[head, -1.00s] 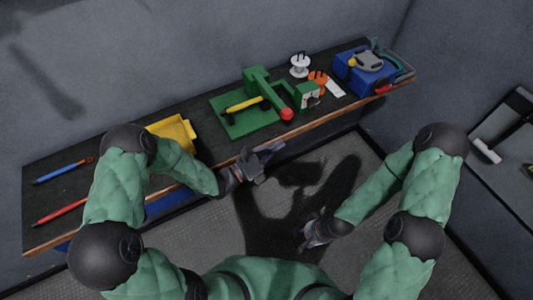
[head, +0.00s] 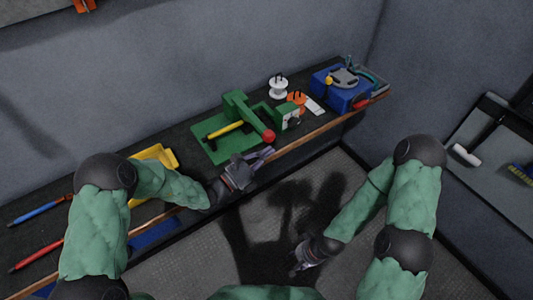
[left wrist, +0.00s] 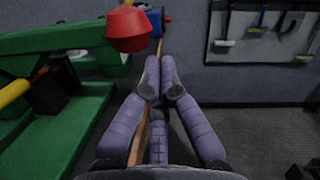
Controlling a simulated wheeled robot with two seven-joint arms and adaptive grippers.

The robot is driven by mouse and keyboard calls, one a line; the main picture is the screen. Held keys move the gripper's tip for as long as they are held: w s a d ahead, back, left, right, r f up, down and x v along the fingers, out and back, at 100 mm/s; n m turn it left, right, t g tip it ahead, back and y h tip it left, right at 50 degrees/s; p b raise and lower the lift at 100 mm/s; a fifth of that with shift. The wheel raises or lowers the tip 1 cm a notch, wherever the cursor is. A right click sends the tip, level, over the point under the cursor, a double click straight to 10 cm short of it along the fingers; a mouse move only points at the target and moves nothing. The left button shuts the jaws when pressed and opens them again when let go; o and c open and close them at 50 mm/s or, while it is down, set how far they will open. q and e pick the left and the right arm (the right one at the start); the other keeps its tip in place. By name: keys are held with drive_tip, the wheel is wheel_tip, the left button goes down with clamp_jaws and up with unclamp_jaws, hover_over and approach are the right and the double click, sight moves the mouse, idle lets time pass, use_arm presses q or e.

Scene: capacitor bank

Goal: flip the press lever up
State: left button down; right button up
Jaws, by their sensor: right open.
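The green press (head: 212,150) stands on the workbench. Its green lever (head: 247,114) slopes down toward the bench's front edge and ends in a red ball knob (head: 268,136). In the left wrist view the lever (left wrist: 60,38) enters from the left, with the red knob (left wrist: 128,28) at upper centre. My left gripper (head: 268,153) is just in front of and below the knob, apart from it. Its fingers (left wrist: 160,68) are drawn together with nothing between them. My right gripper (head: 297,265) is open and empty, low over the floor, away from the bench.
A yellow bar (head: 225,131) lies across the press base. A yellow bin (head: 160,157), a blue screwdriver (head: 40,212) and a red one (head: 35,259) are to the left. A white spool (head: 278,88) and blue block (head: 340,97) are to the right. The floor in front is free.

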use_arm(q)
drive_tip(key=w+a+r+n+p, duration=0.1)
drive_tip(key=r+n+p, duration=0.2)
drive_tip(key=r+p, duration=0.3)
drive_tip(key=w+a+r+n+y+p, duration=0.1)
drive_tip(key=w+r+n+p, duration=0.1)
drive_tip(key=r+p, duration=0.5)
drive_tip(key=w+a+r+n+y+p, duration=0.1)
drive_tip(key=r+n+p, duration=0.4)
drive_tip(key=p, duration=0.6)
drive_tip(key=shift+w+a+r+t, duration=0.35)
drive_tip(key=shift+w+r+t, duration=0.1)
drive_tip(key=shift+r, duration=0.4)
drive_tip(key=shift+f, duration=0.1)
